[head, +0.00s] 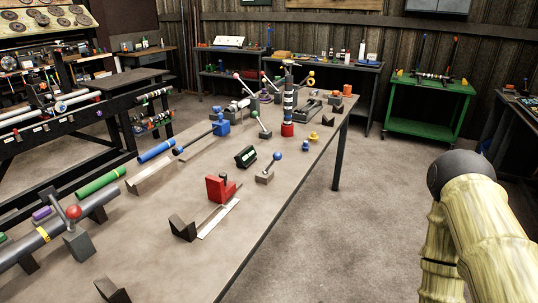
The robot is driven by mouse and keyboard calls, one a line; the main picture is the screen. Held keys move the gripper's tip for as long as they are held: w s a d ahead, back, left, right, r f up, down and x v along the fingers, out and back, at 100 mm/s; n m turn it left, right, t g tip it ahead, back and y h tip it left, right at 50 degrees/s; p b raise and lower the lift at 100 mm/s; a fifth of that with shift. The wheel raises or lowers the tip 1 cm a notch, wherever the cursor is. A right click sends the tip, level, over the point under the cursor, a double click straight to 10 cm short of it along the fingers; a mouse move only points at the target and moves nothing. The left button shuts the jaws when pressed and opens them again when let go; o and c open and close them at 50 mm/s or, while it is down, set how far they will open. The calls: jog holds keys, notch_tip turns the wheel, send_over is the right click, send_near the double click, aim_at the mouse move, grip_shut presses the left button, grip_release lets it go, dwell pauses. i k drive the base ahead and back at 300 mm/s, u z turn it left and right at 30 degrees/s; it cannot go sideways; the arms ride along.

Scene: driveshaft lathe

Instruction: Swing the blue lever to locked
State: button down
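A short lever with a blue ball knob (277,156) stands on a small grey block (265,177) near the right edge of the long workbench. Its rod leans up and to the right. I cannot read any locked mark on it. A blue clamp-like block (219,121) with a long dark rod lies farther back to the left. Which of the two is the task's blue lever is not certain, but the blue-knobbed one fits best. Part of my arm fills the lower right, off the bench. My gripper is not in view.
The long bench (225,255) also carries a red block (220,188), a dark display box (246,157), a green-knobbed lever (261,125) and a red-knobbed lever (73,213). A green cart (425,128) stands at the back right. The floor right of the bench is clear.

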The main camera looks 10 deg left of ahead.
aim_at(277, 156)
jog(key=u, duration=0.35)
jog(key=k, duration=0.1)
jog(key=z, duration=1.1)
jog(key=i, duration=0.8)
jog(key=u, duration=1.5)
